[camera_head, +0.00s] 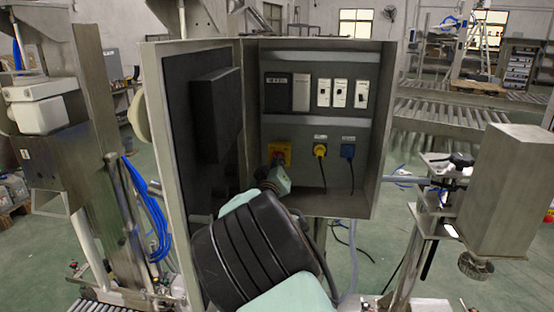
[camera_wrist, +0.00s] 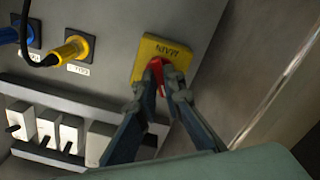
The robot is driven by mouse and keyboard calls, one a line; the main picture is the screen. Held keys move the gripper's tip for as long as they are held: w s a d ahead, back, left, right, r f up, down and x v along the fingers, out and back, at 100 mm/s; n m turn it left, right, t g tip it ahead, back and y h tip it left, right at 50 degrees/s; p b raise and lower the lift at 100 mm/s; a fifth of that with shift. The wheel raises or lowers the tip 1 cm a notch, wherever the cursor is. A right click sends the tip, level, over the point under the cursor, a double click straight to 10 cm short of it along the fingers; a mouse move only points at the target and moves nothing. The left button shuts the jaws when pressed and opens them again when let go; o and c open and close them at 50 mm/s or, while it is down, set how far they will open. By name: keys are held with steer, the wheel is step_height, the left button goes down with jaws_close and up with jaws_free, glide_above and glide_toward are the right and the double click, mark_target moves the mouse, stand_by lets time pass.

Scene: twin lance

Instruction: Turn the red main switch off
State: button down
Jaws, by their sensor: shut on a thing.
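The red main switch (camera_wrist: 157,72) is a red handle on a yellow plate marked MAIN (camera_wrist: 148,56). In the wrist view it sits between my gripper's fingertips (camera_wrist: 160,84), which are shut on it. The fingers cover part of the handle, so its exact angle is hard to tell. In the head view the yellow plate (camera_head: 280,148) is at the lower left inside the open cabinet. My gripper (camera_head: 276,164) reaches up to it there and hides most of the red handle.
The cabinet door (camera_head: 185,130) stands open on the left, close to my arm. A yellow plug (camera_head: 320,150) and a blue plug (camera_head: 347,151) with hanging cables are right of the switch. A row of white breakers (camera_head: 341,92) is above. The cabinet's right wall (camera_head: 386,130) bounds the space.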

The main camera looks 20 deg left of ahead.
steer(key=shift+n+p, duration=0.4)
steer(key=shift+n, duration=0.7)
steer(key=c, duration=2)
jaws_free()
steer(key=shift+c, duration=0.2)
steer(key=v, duration=1.2)
